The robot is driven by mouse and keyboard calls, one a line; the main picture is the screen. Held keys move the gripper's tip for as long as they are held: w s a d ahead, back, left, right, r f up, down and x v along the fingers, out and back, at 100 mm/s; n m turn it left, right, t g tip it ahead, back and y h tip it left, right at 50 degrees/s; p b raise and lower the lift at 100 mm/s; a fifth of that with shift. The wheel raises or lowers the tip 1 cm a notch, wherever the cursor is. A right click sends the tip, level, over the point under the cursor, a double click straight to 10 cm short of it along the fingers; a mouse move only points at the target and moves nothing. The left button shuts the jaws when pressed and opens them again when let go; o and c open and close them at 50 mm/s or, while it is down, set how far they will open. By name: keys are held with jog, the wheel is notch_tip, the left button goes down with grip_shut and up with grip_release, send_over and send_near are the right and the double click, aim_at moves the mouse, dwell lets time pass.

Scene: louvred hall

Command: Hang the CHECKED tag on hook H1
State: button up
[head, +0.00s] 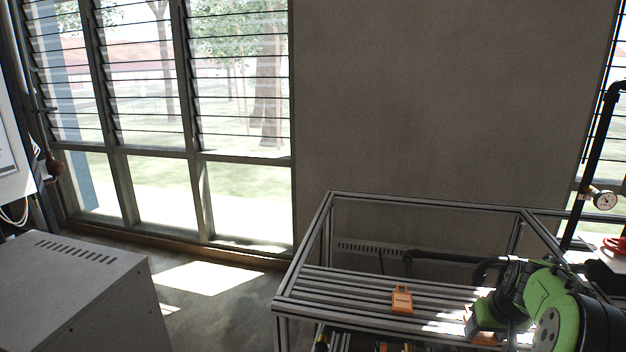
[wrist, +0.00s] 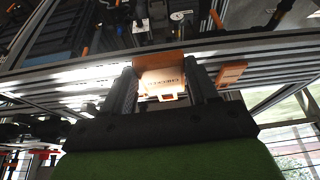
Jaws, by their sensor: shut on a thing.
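My gripper (wrist: 162,88) is shut on an orange tag (wrist: 160,76), which sits between the two dark fingers in the wrist view. The tag has a pale face with upside-down lettering that seems to read CHECKED, though it is small. In the head view my gripper (head: 482,318) is at the lower right, low over the slatted bench, with orange showing by it. A second orange tag (head: 402,300) lies on the slats to its left; it also shows right of the fingers in the wrist view (wrist: 231,73). I cannot make out hook H1 in either view.
The bench has a raised metal frame (head: 425,201) around its slatted top. Slats left of the second tag are clear. A grey vented cabinet (head: 75,290) stands at lower left. A pipe with a gauge (head: 605,200) stands at the right. Louvred windows are behind.

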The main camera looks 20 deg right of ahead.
jog(key=w+a+f+n, duration=0.2)
jog(key=a+f, duration=0.5)
jog(key=a, duration=0.4)
jog(key=w+a+f+n+y, duration=0.1)
jog(key=a+f, duration=0.6)
jog(key=a, duration=0.5)
jog(key=w+a+f+n+y+p, duration=0.1)
jog(key=w+a+f+n, duration=0.1)
jog(key=a+f, duration=0.5)
jog(key=a, duration=0.5)
jog(key=shift+w+a+n+t, duration=0.25)
jog(key=shift+w+n+t, duration=0.05)
jog(key=shift+w+t, duration=0.1)
jog(key=shift+f, duration=0.1)
